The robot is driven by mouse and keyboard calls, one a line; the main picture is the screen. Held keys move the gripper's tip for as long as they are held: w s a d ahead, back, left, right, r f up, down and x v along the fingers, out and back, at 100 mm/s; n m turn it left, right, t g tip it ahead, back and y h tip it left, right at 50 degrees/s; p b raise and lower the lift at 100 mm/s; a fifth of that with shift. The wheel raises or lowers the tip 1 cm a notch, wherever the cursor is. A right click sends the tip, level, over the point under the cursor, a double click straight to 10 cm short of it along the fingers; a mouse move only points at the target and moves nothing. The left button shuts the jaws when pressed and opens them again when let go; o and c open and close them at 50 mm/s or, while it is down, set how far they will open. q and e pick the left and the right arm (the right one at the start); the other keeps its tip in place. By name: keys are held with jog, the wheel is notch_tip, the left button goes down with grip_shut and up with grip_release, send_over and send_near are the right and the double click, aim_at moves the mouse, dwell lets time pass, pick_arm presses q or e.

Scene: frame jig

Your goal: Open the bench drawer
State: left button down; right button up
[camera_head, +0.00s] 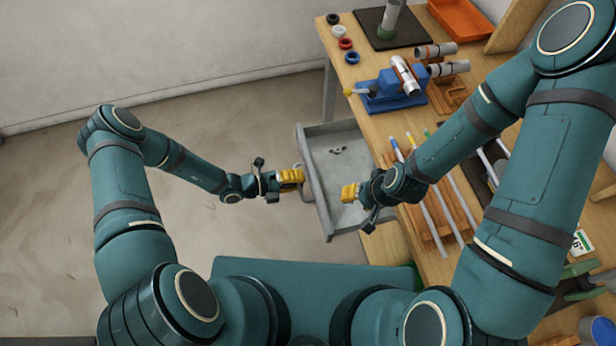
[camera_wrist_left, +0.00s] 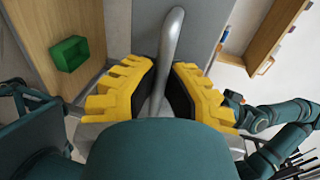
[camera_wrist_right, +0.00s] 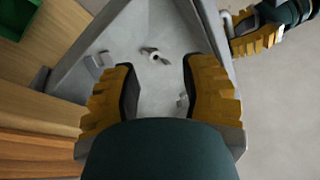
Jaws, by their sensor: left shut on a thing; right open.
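The grey bench drawer (camera_head: 318,131) stands pulled out from the bench's left side, its inside exposed. A few small dark parts (camera_head: 338,150) lie on its floor; they also show in the right wrist view (camera_wrist_right: 154,55). My left gripper (camera_head: 298,178) is at the drawer's front, its yellow fingers shut on the drawer handle (camera_wrist_left: 172,50), a curved grey bar in the left wrist view. My right gripper (camera_head: 348,193) is open and appears over the drawer. In the right wrist view its fingers (camera_wrist_right: 158,85) are spread with nothing between them.
The wooden bench (camera_head: 375,120) carries a blue fixture (camera_head: 390,90) with a silver tube, coloured rings, and several rods (camera_head: 430,200) on wooden racks. An orange tray (camera_head: 460,18) is at the back. A green bin (camera_wrist_left: 70,53) shows in the left wrist view. Floor left of the drawer is clear.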

pick_arm(q)
jog(key=shift+d, duration=0.1)
jog(key=c, duration=1)
grip_release()
jog(key=v, duration=1.2)
